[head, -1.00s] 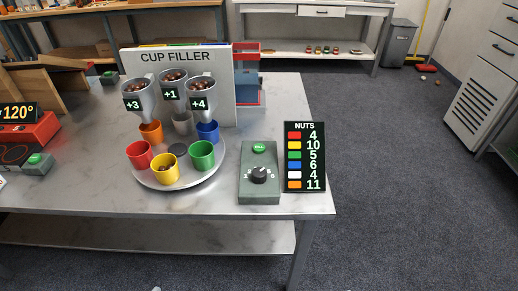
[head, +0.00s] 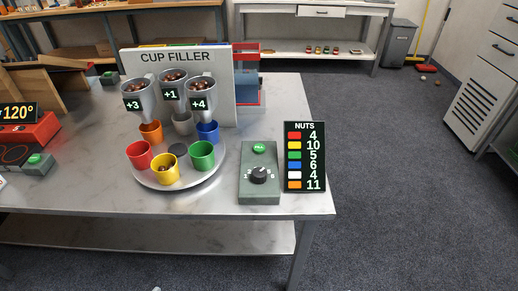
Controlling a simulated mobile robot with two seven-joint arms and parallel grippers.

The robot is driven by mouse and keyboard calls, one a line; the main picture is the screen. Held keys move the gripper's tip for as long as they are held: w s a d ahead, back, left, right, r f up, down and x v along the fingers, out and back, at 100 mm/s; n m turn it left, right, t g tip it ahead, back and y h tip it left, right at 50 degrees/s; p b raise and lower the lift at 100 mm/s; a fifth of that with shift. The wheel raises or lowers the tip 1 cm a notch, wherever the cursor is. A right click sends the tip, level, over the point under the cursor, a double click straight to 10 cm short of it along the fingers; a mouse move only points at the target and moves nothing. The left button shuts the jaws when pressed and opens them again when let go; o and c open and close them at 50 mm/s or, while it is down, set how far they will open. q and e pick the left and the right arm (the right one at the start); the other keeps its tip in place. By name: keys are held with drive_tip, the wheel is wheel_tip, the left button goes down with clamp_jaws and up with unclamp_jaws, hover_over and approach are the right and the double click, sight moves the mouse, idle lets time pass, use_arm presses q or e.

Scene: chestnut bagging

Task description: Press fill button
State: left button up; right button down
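The green fill button (head: 259,148) sits at the far end of a grey-green control box (head: 259,189) on the table. A black dial (head: 259,175) with number marks is nearer on the same box. The cup filler board (head: 180,57) stands behind, with three nut-filled hoppers (head: 201,98) labelled +3, +1 and +4. Below them a round tray (head: 190,182) holds orange, white, blue, green, red and yellow cups (head: 165,170). Nuts show in the yellow cup. Neither of my grippers is in view.
A nuts board (head: 304,157) lists 4, 10, 5, 6, 4 and 11 beside the control box. A red device (head: 30,135) reading 120° and a small box with a green button (head: 36,162) stand at left.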

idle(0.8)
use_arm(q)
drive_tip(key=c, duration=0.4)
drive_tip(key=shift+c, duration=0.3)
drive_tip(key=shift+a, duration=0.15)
